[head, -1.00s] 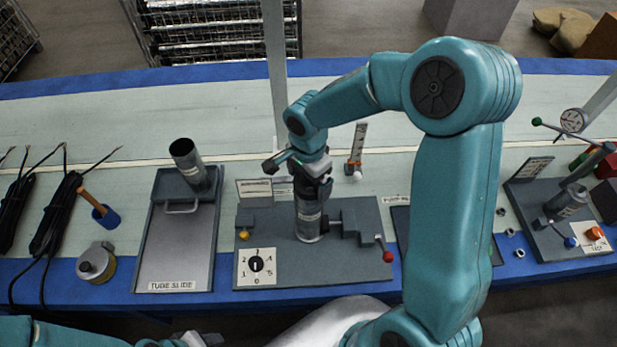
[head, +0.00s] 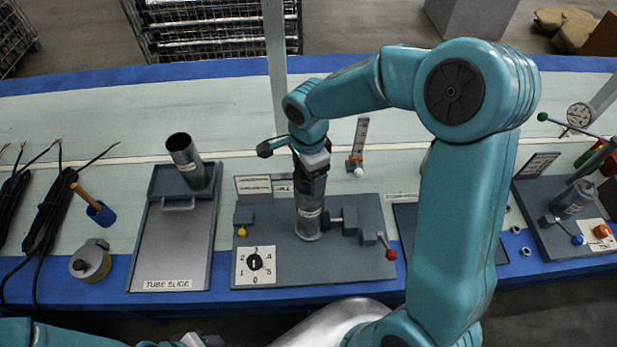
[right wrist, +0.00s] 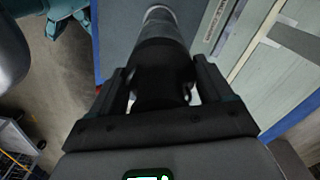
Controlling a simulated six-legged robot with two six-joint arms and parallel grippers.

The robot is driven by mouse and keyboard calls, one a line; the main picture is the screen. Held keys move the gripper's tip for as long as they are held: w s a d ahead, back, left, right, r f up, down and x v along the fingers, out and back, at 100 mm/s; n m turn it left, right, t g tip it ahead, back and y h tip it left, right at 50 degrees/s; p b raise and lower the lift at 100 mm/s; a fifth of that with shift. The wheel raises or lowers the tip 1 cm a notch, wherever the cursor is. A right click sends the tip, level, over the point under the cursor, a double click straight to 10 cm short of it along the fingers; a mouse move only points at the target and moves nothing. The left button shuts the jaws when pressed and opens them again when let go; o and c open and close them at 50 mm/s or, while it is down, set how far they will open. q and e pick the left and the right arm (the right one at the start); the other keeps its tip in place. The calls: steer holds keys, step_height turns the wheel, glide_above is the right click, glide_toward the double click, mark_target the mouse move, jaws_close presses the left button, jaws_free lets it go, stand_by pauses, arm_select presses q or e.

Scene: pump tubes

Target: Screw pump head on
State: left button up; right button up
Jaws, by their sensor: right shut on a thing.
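A grey metal tube (head: 309,224) stands upright in a clamp fixture (head: 350,265) on the bench. A dark pump head (head: 310,187) sits at the tube's top end, in line with it. My right gripper (head: 312,172) comes down from above and is shut on the pump head. In the right wrist view the black pump head (right wrist: 160,75) lies between the two fingers, with the grey tube (right wrist: 160,20) beyond it. The joint between head and tube is too small to judge. My left arm shows only at the bottom left edge; its gripper's jaws cannot be made out.
The fixture has a clamp with a red-knobbed handle (head: 391,255) and a numbered dial (head: 255,263). A test stand (head: 572,225) is at right.

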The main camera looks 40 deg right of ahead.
steer(key=shift+m, duration=0.3)
steer(key=shift+f+m+b, duration=0.25)
steer(key=shift+m+b, duration=0.75)
steer(key=shift+b, duration=0.15)
steer(key=shift+r+m, duration=0.1)
steer(key=shift+m, duration=0.4)
steer(key=shift+r, duration=0.2)
steer(key=shift+m, duration=0.3)
steer(key=shift+w+f+m+b, duration=0.1)
steer(key=shift+f+m+b, duration=0.15)
steer(key=shift+m+b, duration=1.05)
steer(key=shift+r+m, duration=0.25)
steer(key=shift+m, duration=0.15)
